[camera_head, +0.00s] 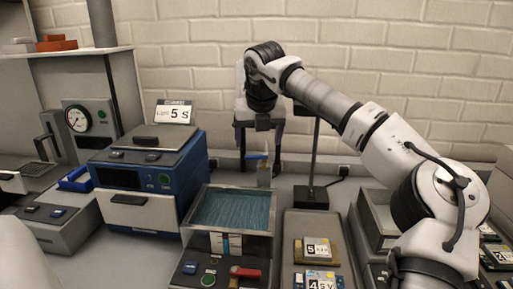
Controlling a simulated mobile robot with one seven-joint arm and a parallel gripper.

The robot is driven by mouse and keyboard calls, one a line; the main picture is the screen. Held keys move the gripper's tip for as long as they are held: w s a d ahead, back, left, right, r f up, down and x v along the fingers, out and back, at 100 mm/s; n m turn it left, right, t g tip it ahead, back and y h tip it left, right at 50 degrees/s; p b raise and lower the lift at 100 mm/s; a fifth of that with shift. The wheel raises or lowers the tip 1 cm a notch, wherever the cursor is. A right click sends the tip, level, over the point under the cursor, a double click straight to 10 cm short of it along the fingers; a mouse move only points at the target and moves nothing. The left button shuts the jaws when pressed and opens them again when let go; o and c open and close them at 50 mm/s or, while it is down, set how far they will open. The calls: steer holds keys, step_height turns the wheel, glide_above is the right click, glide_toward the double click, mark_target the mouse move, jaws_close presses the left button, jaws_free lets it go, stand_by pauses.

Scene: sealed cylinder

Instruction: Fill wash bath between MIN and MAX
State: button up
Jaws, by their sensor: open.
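The wash bath (202,232) is a grey-walled rectangular tank on the counter, left of centre. Blue-teal liquid (232,210) covers its inside and sits a little below the rim. A small gauge with white, blue and red marks (225,243) is on its front wall; the MIN and MAX lettering is too small to read. A control panel below it has a green button (208,279) and a red lever (245,271). My gripper (258,150) is open, pointing down behind the bath, with two dark fingers apart. A thin upright piece shows between and below the fingers.
A blue machine (150,185) with a "5 s" sign stands left of the bath. A dark post (313,160) on a black base stands right of my gripper. Numbered plates (318,250) lie right of the bath, beside an open grey bin (376,218). A brick wall closes the back.

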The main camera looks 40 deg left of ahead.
mark_target(256, 156)
steer(key=shift+p+x, duration=0.35)
steer(key=shift+x, duration=2.25)
steer(key=c, duration=1)
steer(key=shift+a+m+b, duration=0.15)
steer(key=shift+m+b, duration=0.2)
steer(key=shift+m, duration=0.15)
steer(key=shift+w+a+m+t+h+b, duration=0.15)
steer(key=shift+m+t+h, duration=0.1)
steer(key=shift+m, duration=0.25)
steer(key=shift+w+a+m+t+h+b, duration=0.15)
steer(key=shift+m+t+h, duration=0.1)
steer(key=shift+m, duration=0.25)
steer(key=shift+s+d+r, duration=0.1)
steer(key=o, duration=1)
